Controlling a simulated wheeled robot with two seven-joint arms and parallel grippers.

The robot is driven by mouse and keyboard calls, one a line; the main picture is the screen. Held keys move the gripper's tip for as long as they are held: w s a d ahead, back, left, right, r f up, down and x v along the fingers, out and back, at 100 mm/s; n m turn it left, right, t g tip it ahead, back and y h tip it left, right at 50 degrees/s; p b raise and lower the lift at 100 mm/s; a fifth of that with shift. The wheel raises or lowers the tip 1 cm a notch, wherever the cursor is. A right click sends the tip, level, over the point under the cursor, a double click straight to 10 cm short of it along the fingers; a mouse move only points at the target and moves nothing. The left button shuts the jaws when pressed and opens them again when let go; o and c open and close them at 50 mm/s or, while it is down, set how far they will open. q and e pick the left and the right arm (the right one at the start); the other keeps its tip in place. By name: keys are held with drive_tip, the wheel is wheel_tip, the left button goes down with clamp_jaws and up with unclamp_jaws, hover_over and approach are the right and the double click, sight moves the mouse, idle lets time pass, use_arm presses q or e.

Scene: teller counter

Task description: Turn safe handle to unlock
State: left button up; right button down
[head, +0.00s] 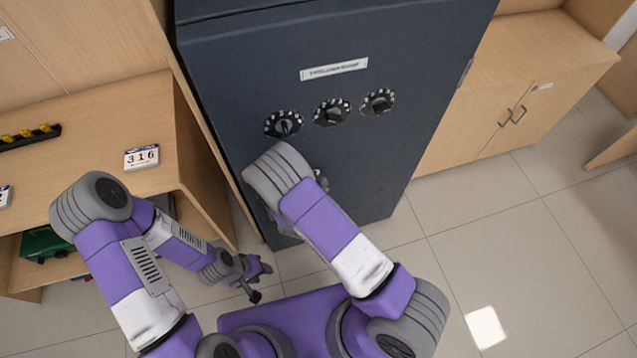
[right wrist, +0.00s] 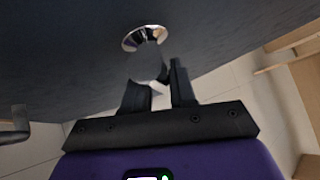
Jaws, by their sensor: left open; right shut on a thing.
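The dark blue safe (head: 400,150) stands upright with its door shut. Its front has a row of three black dials (head: 332,111) under a white label. My right arm reaches to the door below the dials and hides most of the handle; a small metal part (head: 320,180) shows beside my wrist. In the right wrist view, my right gripper (right wrist: 155,76) is shut on the grey handle (right wrist: 146,62), which comes out of a round chrome base on the dark door. My left gripper (head: 252,279) is open and empty, low in front of the safe's left side.
A wooden desk (head: 95,125) with a number card stands left of the safe, close to my left arm. A wooden cabinet (head: 530,75) stands to the right. A bent metal bar (right wrist: 14,128) shows at the right wrist view's left edge. The tiled floor (head: 520,240) at right is clear.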

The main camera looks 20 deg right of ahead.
drive_tip(key=shift+m+y, duration=0.3)
drive_tip(key=shift+y, duration=0.1)
idle(0.3)
drive_tip(key=c, duration=1)
unclamp_jaws()
drive_tip(key=p+v, duration=0.1)
drive_tip(key=v, duration=0.6)
drive_tip(key=shift+s+a+r+p, duration=0.15)
drive_tip(key=shift+s+p, duration=0.05)
drive_tip(key=shift+p, duration=0.2)
